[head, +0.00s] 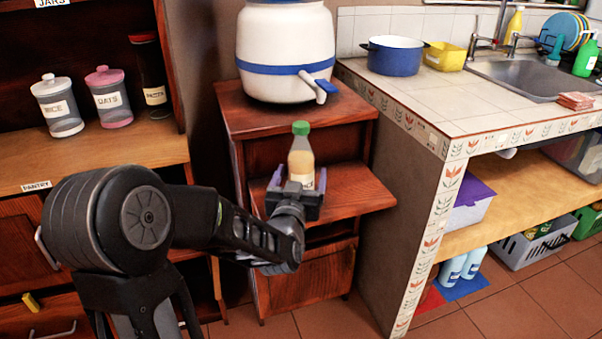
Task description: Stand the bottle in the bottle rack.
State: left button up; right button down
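A bottle (301,162) with a green cap and pale yellow contents stands upright above the wooden pull-out shelf (358,193) of the small cabinet. My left gripper (298,182) reaches in from the left, with its fingers on either side of the bottle's lower part. I cannot tell whether the fingers touch the bottle. The bottle's base is hidden behind the gripper, so I cannot tell whether it rests on the shelf. My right gripper is not in view. I cannot make out a bottle rack here.
A white and blue water dispenser (285,48) stands on the cabinet above the shelf. The tiled counter (420,95) to the right holds a blue pot (393,57) and a yellow tub (445,56). A grey crate (533,248) stands below. Labelled jars (108,97) stand at left.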

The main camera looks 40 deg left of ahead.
pick_arm(q)
jog(key=x, duration=0.2)
jog(key=shift+w+a, duration=0.15)
jog(key=shift+w, duration=0.05)
jog(key=shift+c, duration=0.3)
grip_shut()
dwell(0.8)
